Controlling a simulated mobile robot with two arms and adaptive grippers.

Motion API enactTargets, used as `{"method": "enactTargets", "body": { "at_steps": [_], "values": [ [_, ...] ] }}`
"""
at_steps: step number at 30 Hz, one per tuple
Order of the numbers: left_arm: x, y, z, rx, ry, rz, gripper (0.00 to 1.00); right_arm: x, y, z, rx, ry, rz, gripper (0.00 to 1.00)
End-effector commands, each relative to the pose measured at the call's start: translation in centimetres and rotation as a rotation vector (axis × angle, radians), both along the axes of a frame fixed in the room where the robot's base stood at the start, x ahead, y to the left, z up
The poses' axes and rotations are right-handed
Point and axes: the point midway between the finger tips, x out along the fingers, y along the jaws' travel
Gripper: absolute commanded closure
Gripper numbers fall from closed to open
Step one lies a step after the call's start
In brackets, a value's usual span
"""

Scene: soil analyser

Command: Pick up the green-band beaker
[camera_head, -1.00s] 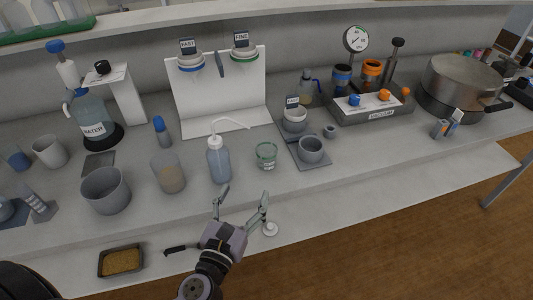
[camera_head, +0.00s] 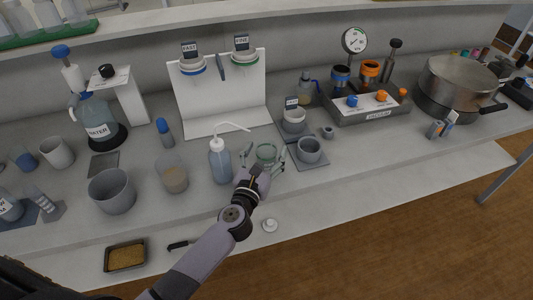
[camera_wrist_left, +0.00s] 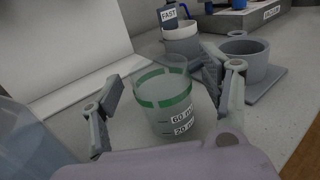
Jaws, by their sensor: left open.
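The green-band beaker (camera_head: 266,153) stands upright on the bench, between the wash bottle and a grey cup. In the left wrist view the clear beaker (camera_wrist_left: 164,97) has a green band and white volume marks. My left gripper (camera_head: 264,158) is open, with its fingers on either side of the beaker. The left wrist view shows both fingers of the gripper (camera_wrist_left: 163,100) apart, with a visible gap to the beaker on the left side; contact on the right side is unclear. The gripper hides part of the beaker in the head view. My right gripper is not in view.
The wash bottle (camera_head: 220,162) stands close left of the beaker. A grey cup (camera_head: 309,150) on a dark pad is close right, with a white bowl (camera_head: 294,120) labelled FAST behind. A white stand (camera_head: 222,92) rises at the back.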

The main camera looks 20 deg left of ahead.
Motion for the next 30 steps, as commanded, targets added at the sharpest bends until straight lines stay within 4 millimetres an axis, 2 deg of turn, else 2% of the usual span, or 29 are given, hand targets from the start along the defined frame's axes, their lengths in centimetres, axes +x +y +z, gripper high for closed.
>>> {"method": "enactTargets", "body": {
  "at_steps": [3,11,30],
  "values": [
    [1.05,-0.03,-0.03,0.0,0.001,-0.001,0.29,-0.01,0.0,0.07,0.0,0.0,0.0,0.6],
    [1.18,-0.03,-0.1,0.0,0.001,-0.001,0.3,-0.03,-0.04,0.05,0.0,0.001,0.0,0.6],
    [1.15,-0.02,-0.08,0.001,0.001,-0.001,0.73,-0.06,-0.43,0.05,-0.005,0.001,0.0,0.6]
  ]
}}
